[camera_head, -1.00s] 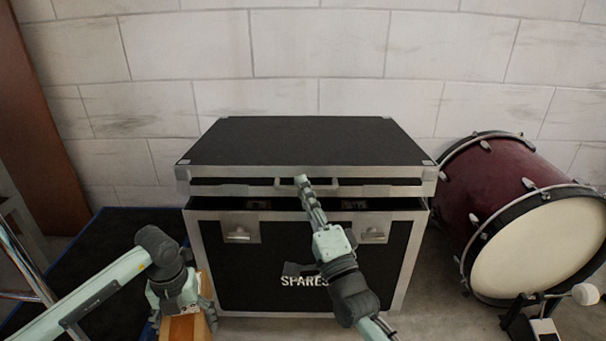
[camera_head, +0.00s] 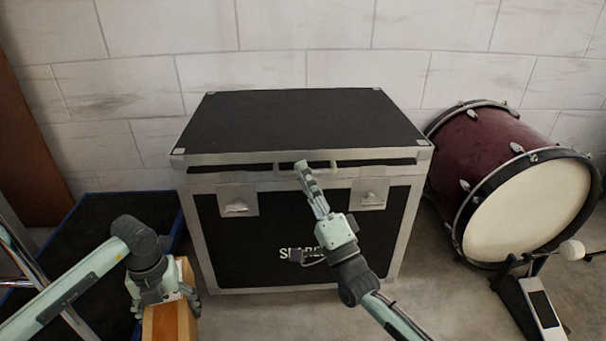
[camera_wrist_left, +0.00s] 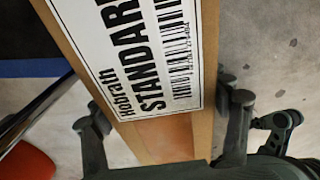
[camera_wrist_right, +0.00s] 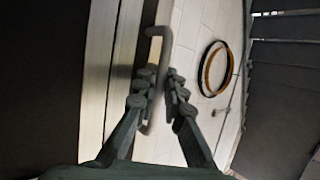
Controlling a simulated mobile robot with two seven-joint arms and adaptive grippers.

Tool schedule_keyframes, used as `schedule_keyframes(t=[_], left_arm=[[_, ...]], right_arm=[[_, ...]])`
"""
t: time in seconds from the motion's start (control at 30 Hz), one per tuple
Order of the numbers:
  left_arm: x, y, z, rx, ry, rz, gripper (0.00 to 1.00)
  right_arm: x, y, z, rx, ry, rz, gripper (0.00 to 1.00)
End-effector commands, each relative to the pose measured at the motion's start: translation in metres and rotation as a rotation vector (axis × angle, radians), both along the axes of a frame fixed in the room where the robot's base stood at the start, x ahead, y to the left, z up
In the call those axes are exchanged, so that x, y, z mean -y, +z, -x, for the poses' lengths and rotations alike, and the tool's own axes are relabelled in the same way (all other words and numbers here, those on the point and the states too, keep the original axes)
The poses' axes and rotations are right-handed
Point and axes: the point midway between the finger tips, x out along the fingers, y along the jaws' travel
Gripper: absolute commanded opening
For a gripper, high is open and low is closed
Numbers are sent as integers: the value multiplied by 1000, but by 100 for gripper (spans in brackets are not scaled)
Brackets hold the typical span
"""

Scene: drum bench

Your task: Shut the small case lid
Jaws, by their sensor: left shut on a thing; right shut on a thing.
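The case (camera_head: 300,272) is black with silver edges and white lettering on its front, partly hidden by my right arm. My right gripper (camera_head: 303,170) is at the lid's front edge, shut on the lid's metal handle (camera_head: 322,166). In the right wrist view the fingers (camera_wrist_right: 160,90) close around the handle bar (camera_wrist_right: 155,40). My left gripper (camera_head: 165,300) is shut on a brown box (camera_head: 186,275) at the lower left; its white label reads STANDARD in the left wrist view (camera_wrist_left: 140,50).
A dark red bass drum (camera_head: 510,190) stands close to the right of the case, with a pedal (camera_head: 535,295) in front. A blue-edged dark mat or tray (camera_head: 110,225) lies at the left, near metal legs (camera_head: 30,260). A block wall (camera_head: 300,40) stands behind.

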Motion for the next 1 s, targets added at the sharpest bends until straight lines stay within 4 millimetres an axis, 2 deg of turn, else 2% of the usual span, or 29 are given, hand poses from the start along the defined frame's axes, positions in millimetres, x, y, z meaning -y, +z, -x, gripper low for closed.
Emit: schedule_keyframes(t=[0.03, 0.1, 0.13, 0.3, 0.63, 1.0], left_arm=[[0, -1, -1, 2, 0, 1, 18], [0, -1, -1, 2, 0, 1, 18], [0, -1, -1, 2, 0, 1, 18], [0, -1, -1, 2, 0, 1, 18], [0, 0, -1, 2, 0, 1, 18], [0, 0, -1, 2, 0, 1, 18]], right_arm=[[0, -26, 1, -46, 0, 22, 0], [0, -26, 1, -46, 0, 23, 0], [0, -26, 1, -46, 0, 23, 13], [0, -25, 0, -45, 0, 22, 31], [2, -26, 4, -43, -2, 21, 31], [23, -52, 47, -39, -2, 19, 31]])
